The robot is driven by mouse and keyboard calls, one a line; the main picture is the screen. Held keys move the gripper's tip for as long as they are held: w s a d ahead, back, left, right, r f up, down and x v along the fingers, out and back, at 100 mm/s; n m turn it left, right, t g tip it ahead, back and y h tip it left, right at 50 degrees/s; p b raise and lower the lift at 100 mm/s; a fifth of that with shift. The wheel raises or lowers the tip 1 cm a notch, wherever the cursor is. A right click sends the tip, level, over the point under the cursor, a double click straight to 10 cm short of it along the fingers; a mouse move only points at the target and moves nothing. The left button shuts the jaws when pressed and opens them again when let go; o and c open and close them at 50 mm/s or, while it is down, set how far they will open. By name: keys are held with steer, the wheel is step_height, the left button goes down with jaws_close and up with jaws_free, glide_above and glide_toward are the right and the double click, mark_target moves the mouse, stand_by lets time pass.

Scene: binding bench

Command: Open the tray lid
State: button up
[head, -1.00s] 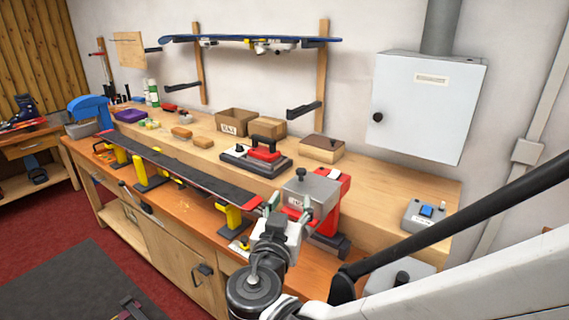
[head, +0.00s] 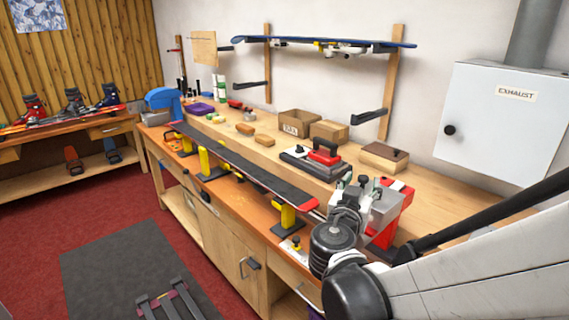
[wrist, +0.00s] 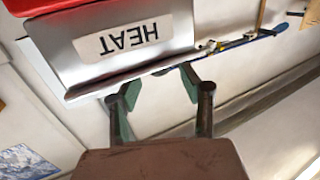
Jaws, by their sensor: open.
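My gripper (head: 352,184) is at the box's left front side. In the wrist view, its green-padded fingers (wrist: 157,98) are apart with nothing between them, close to the box's edge. Whether they touch it I cannot tell. A wooden box with a brown lid (head: 385,153) stands behind, closed.
A long ski (head: 245,165) lies on yellow supports left of my gripper. A grey exhaust cabinet (head: 505,120) hangs on the wall at right. The floor at front left holds a dark mat (head: 115,265).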

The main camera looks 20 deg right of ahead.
mark_target(363, 179)
steer(key=shift+x, duration=1.5)
jaws_close()
